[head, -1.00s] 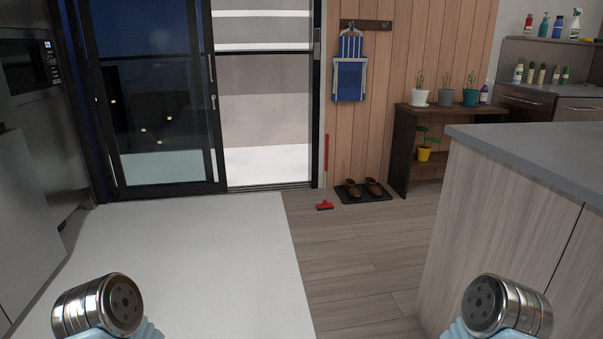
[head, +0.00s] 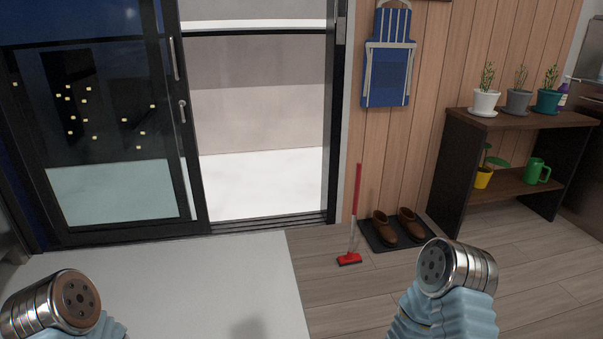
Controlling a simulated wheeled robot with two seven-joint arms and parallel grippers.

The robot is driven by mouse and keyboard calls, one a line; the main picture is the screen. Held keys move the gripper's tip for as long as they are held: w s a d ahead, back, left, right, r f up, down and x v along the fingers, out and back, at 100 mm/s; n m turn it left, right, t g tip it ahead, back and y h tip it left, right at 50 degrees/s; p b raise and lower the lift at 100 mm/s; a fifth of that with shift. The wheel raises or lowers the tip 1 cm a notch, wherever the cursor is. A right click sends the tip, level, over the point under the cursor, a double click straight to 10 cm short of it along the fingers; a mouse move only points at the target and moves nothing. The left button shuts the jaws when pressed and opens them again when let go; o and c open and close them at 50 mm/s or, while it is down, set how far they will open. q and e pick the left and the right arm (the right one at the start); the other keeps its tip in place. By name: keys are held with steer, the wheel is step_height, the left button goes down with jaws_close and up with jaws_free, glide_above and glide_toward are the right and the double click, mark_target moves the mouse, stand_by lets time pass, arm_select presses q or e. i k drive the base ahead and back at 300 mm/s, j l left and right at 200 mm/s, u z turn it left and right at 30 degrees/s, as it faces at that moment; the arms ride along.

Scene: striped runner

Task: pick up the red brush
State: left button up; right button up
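The red brush (head: 349,259) stands on the wooden floor in front of the wall, just right of the open doorway. Its head is red and its handle (head: 357,195) is red at the top and pale lower down; it rises nearly upright. My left arm shows at the bottom left and my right arm at the bottom right, both only as a metal joint and pale blue sleeve. The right arm is nearer to the brush in the picture and does not touch it. Neither gripper's fingers are in view.
Brown shoes (head: 398,228) rest on a dark mat (head: 377,243) right of the brush. A dark shelf (head: 463,169) with potted plants stands further right. A blue apron (head: 388,77) hangs above. A sliding glass door (head: 110,130) is at left. The floor before the brush is clear.

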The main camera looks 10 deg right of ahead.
mark_target(352, 259)
steer(key=i+l+z, duration=0.15)
steer(key=i, duration=0.5)
steer(key=i+z, duration=0.2)
steer(key=i, duration=0.45)
steer(key=i+l, duration=0.4)
steer(key=l, duration=0.25)
steer(key=i+l+u, duration=0.1)
steer(key=i+l, duration=0.3)
steer(key=l, duration=0.25)
steer(key=l+z, duration=0.1)
steer(key=l, duration=1.55)
